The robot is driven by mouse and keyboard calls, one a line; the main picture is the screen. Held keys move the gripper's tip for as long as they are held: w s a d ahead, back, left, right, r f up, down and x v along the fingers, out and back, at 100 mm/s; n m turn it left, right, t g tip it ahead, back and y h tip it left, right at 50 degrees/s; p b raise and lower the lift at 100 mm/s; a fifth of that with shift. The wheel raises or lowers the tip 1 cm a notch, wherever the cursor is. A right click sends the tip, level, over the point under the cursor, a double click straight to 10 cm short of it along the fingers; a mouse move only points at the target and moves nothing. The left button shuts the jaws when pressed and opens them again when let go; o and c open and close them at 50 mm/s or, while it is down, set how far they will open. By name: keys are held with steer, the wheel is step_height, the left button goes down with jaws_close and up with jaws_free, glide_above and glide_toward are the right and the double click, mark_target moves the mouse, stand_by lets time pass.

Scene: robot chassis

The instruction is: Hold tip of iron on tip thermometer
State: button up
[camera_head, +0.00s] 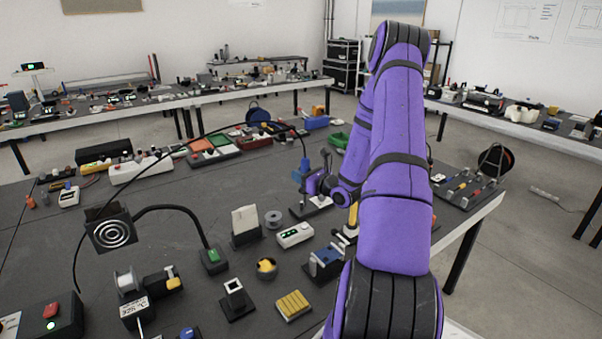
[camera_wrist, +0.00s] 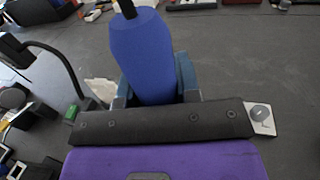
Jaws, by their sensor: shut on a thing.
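My gripper (camera_head: 304,172) is shut on the blue handle of the iron (camera_head: 304,163) above the right part of the dark worktable. In the wrist view the blue handle (camera_wrist: 143,52) stands between the two fingers (camera_wrist: 150,92), with a black end at the top edge. A dark cable runs from its upper end to the left in the head view. The iron's tip is hidden. A white box with a green display (camera_head: 295,234) lies nearer the front and may be the tip thermometer; a small white meter (camera_head: 69,196) lies far left. I cannot tell which it is.
A fume extractor (camera_head: 110,232) with a curved arm stands at left. A solder spool (camera_head: 273,218), a white sponge-like block holder (camera_head: 246,225), a brass-coloured ball (camera_head: 266,267) and a yellow block (camera_head: 293,305) crowd the front. The table's left middle is fairly clear.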

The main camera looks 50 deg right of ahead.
mark_target(305, 196)
step_height(305, 196, down, 7)
stand_by(0.7)
steer(key=shift+a+f, duration=0.1)
steer(key=shift+f, duration=0.4)
stand_by(2.2)
steer(key=shift+r, duration=3.75)
